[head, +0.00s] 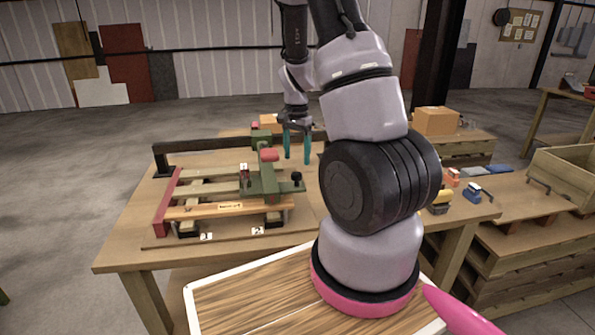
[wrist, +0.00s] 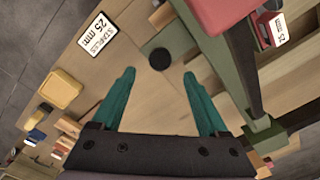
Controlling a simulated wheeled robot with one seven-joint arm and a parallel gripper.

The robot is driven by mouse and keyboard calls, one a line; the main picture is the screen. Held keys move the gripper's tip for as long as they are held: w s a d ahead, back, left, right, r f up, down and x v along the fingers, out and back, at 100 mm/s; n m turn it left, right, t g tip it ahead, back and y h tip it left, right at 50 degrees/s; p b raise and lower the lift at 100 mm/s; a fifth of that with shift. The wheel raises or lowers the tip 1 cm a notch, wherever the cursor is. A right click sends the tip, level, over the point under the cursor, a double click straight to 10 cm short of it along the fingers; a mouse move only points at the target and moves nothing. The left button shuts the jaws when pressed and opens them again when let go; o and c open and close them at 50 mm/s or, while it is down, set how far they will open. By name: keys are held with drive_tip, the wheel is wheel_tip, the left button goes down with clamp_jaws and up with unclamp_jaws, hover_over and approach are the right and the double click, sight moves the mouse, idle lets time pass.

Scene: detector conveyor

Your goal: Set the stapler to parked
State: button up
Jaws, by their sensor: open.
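The green stapler frame (head: 262,182) stands across the pale wooden rails of a jig on the workbench, with a red part on top. In the wrist view its green frame (wrist: 222,62) runs down the right side. My gripper (head: 297,146) is open and empty, its teal fingers pointing down behind and to the right of the stapler. In the wrist view the open fingers of my gripper (wrist: 159,78) are apart from the frame.
The jig has a red end bar (head: 167,203) and small number labels along its front. A "staples 25 mm" label (wrist: 98,35) lies on the wood. A yellow item (head: 441,201) and a blue item (head: 472,192) sit on the right. A cardboard box (head: 436,121) stands behind.

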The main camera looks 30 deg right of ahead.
sight(297, 174)
wheel_tip(297, 174, down, 6)
drive_tip(key=shift+r, duration=0.1)
clamp_jaws()
idle(1.5)
